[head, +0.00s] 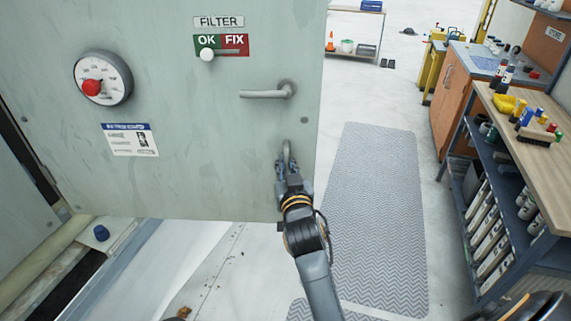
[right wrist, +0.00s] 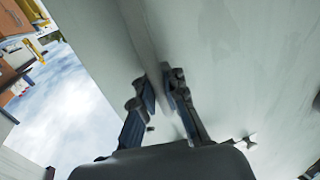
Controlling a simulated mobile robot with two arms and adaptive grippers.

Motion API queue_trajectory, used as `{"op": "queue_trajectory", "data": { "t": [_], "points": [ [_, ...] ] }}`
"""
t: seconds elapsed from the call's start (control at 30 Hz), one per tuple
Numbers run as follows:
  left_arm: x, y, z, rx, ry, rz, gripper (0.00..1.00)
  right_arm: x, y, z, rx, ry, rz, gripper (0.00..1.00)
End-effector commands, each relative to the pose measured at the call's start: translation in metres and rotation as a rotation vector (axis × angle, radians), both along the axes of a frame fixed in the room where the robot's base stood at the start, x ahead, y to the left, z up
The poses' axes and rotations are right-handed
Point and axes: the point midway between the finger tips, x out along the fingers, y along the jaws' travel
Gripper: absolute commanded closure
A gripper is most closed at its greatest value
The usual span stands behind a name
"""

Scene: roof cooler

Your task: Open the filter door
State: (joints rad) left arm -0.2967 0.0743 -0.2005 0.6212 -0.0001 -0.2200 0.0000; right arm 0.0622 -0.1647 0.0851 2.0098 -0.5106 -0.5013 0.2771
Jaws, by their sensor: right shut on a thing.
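The filter door (head: 190,150) is a large pale grey panel marked FILTER. Its lower edge hangs over bare floor, and a dark gap shows along its left side, so it appears swung out from its frame. A lever handle (head: 268,93) lies level near the right edge. Below it is a grey pull handle (head: 287,150). My right gripper (head: 288,168) is shut on this pull handle. In the right wrist view the fingers (right wrist: 163,95) close around the grey bar against the panel (right wrist: 240,60). My left gripper is not in view.
A grey mat (head: 377,200) lies on clear floor right of the door. A workbench (head: 540,100) with bottles stands farther right.

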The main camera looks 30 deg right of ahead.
Motion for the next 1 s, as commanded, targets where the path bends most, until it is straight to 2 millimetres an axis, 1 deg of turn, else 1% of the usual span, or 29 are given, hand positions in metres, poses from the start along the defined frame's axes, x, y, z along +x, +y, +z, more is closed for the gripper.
{"op": "queue_trajectory", "data": {
  "t": [0.07,0.1,0.13,0.37,0.43,0.53,0.67,0.8,1.0],
  "points": [
    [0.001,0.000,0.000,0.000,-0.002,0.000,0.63,-0.001,-0.002,0.002,-0.005,-0.003,-0.004,1.00],
    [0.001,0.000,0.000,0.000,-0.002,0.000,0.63,-0.001,-0.002,0.001,-0.005,-0.003,-0.004,0.86],
    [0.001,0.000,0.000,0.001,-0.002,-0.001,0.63,-0.001,-0.002,0.001,-0.005,-0.003,-0.004,0.79],
    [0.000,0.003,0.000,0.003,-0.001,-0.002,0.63,0.000,-0.001,0.000,-0.002,0.000,-0.002,0.79],
    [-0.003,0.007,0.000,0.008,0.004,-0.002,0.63,0.000,-0.001,0.001,-0.001,-0.001,-0.002,0.79],
    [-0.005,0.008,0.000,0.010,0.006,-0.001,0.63,0.000,-0.001,0.006,-0.002,-0.003,-0.002,0.79],
    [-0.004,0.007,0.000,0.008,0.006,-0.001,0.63,0.000,-0.001,0.026,-0.002,-0.006,-0.001,0.79],
    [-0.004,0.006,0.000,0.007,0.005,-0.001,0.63,-0.001,-0.002,0.056,-0.002,-0.011,-0.002,0.79],
    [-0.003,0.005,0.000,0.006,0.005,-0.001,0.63,-0.001,-0.002,0.088,-0.002,-0.008,-0.003,0.79]
  ]
}}
